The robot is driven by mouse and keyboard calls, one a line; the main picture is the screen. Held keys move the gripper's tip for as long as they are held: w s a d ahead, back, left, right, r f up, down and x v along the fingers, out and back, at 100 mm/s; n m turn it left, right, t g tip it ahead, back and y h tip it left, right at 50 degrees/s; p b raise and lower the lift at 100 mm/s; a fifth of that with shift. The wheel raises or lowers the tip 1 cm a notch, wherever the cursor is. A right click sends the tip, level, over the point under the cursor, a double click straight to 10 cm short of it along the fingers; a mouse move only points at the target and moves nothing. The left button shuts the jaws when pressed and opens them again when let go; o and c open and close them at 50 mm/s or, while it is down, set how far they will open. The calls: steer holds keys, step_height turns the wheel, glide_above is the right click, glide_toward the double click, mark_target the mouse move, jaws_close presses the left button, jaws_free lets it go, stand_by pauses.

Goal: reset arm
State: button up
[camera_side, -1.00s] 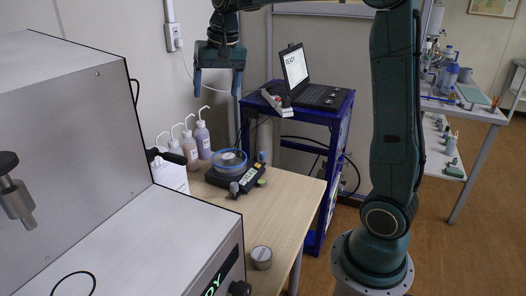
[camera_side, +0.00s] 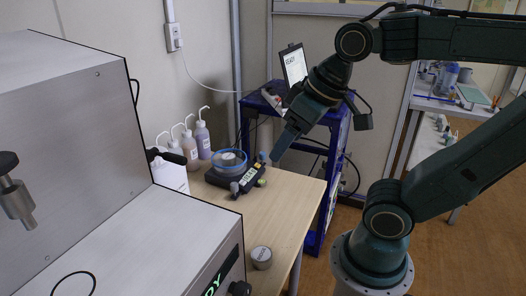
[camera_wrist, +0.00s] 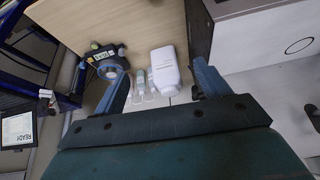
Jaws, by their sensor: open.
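My gripper (camera_side: 278,154) is in the air in front of the blue cart in the side view, tilted down and to the left. The side view shows its fingers nearly edge-on. In the wrist view my gripper (camera_wrist: 161,66) has its two blue fingers wide apart with nothing held between them. A white bottle (camera_wrist: 165,72) and small squeeze bottles (camera_wrist: 139,84) appear beyond the gap, apart from the fingers. My upper arm now stretches across the upper right of the side view.
A wooden table (camera_side: 285,205) holds a balance (camera_side: 222,181), squeeze bottles (camera_side: 203,140) and a round metal tin (camera_side: 261,257). The grey analyser (camera_side: 150,240) fills the left. A side bench stands at right.

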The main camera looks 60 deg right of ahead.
steer(key=shift+s+a+f+n, duration=0.2)
steer(key=shift+s+f+n, duration=0.2)
steer(key=shift+s+f, duration=0.5)
